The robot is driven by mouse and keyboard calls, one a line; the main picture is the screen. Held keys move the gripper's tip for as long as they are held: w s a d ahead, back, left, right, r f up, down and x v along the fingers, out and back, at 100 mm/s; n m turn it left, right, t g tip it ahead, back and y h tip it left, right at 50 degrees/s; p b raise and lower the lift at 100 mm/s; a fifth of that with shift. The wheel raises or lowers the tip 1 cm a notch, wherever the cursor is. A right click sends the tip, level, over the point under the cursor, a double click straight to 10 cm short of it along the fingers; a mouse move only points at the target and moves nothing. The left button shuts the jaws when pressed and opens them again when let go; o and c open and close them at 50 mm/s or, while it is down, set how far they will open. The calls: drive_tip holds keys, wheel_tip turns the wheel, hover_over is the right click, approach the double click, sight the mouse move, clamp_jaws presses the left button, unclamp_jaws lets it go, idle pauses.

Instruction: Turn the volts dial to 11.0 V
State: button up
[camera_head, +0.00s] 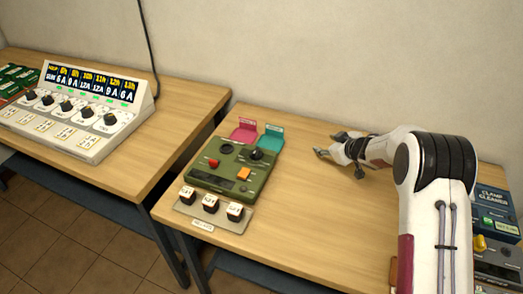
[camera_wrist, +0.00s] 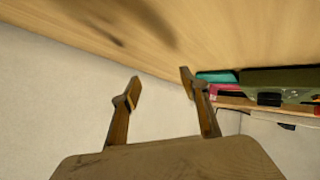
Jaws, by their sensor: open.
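A green control box (camera_head: 227,170) sits on the middle table. It has a black knob (camera_head: 262,154) at its upper right, a red knob (camera_head: 213,162) at left, an orange square (camera_head: 244,174) and a dark display strip (camera_head: 222,183). Its lettering is too small to read, so I cannot tell which control is the volts dial or its setting. My gripper (camera_head: 328,144) is open and empty, above the table to the right of the box and apart from it. In the wrist view my gripper's fingers (camera_wrist: 160,76) are spread, with the box's dark green side (camera_wrist: 285,78) at the right.
Pink (camera_head: 244,131) and teal (camera_head: 273,138) cards lie behind the box. A plate with three dark-and-white blocks (camera_head: 210,203) lies in front. A white console (camera_head: 90,115) stands on the left table. Other devices (camera_head: 492,215) are at far right. The wood between box and arm is clear.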

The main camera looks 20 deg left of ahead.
drive_tip(key=s+a+n+g+y, duration=0.1)
drive_tip(key=a, duration=0.1)
drive_tip(key=s+a+f+n+g+y, duration=0.1)
drive_tip(key=a, duration=0.2)
drive_tip(key=s+a+n+y, duration=0.1)
drive_tip(key=a+y, duration=0.1)
drive_tip(key=a, duration=0.1)
drive_tip(key=shift+s+a+f+g, duration=0.2)
drive_tip(key=shift+f+g, duration=0.05)
drive_tip(key=shift+g, duration=0.15)
drive_tip(key=s+a+r+n+g+y, duration=0.1)
drive_tip(key=s, duration=0.1)
drive_tip(key=s+a+r+n+g, duration=0.1)
drive_tip(key=s+a+r+g, duration=0.1)
drive_tip(key=shift+s+r+y, duration=0.1)
drive_tip(key=shift+r+y, duration=0.1)
drive_tip(key=shift+y, duration=0.2)
drive_tip(key=g, duration=0.2)
approach(257, 151)
drive_tip(key=shift+w+a+f+y, duration=0.15)
drive_tip(key=shift+w+f+y, duration=0.1)
drive_tip(key=shift+f+y, duration=0.1)
drive_tip(key=shift+a, duration=0.1)
drive_tip(key=shift+x, duration=3.8)
drive_tip(key=shift+s, duration=0.1)
drive_tip(key=c, duration=1.1)
